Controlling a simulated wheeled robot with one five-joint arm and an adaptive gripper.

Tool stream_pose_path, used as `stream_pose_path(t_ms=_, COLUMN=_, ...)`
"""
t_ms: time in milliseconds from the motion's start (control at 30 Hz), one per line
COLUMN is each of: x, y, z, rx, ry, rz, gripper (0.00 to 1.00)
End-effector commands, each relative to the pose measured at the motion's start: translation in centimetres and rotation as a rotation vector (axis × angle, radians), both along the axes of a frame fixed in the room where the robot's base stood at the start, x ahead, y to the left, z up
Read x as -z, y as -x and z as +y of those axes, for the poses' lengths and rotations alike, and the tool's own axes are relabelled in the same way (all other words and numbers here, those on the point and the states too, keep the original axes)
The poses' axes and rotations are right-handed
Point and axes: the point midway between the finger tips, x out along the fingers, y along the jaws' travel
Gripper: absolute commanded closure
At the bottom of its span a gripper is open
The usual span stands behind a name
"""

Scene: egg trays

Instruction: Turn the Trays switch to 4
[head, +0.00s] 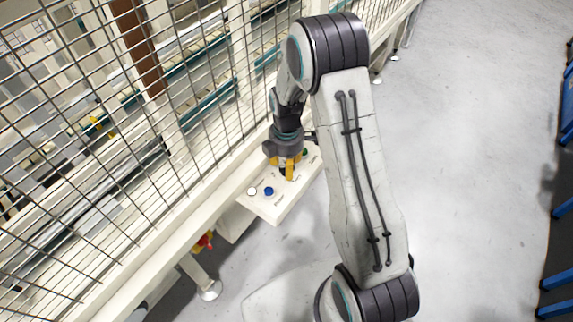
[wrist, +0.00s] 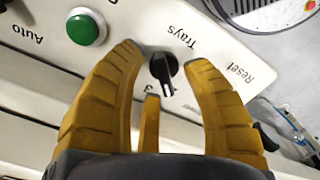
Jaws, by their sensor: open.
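The Trays switch (wrist: 164,70) is a black rotary knob on a cream control panel, and its label "Trays" (wrist: 181,36) reads upside down in the wrist view. The knob's pointer faces down in that view, toward a mark that looks like a 3 and is partly hidden. My gripper (wrist: 165,62) has its yellow fingers open around the knob, with a gap on both sides. In the head view my gripper (head: 288,165) points down over the panel (head: 272,210), and its fingers hide the switch.
A "Reset" label lies to the right. A blue button (head: 269,191) and a white button (head: 252,191) are on the panel's near end. A wire mesh fence (head: 130,150) stands behind; open floor lies right.

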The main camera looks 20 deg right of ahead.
Motion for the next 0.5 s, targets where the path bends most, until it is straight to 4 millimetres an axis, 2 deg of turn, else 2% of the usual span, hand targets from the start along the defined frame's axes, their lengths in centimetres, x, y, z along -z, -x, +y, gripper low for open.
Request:
stream_pose_path(t_ms=333, x=0.27, y=-0.02, z=0.00, rx=0.000, ry=0.000, rz=-0.001, gripper=0.56)
stream_pose_path(t_ms=367, x=0.27, y=-0.01, z=0.00, rx=0.000, ry=0.000, rz=-0.001, gripper=0.54)
stream_pose_path(t_ms=500, x=0.26, y=-0.01, z=0.00, rx=0.000, ry=0.000, rz=-0.001, gripper=0.67)
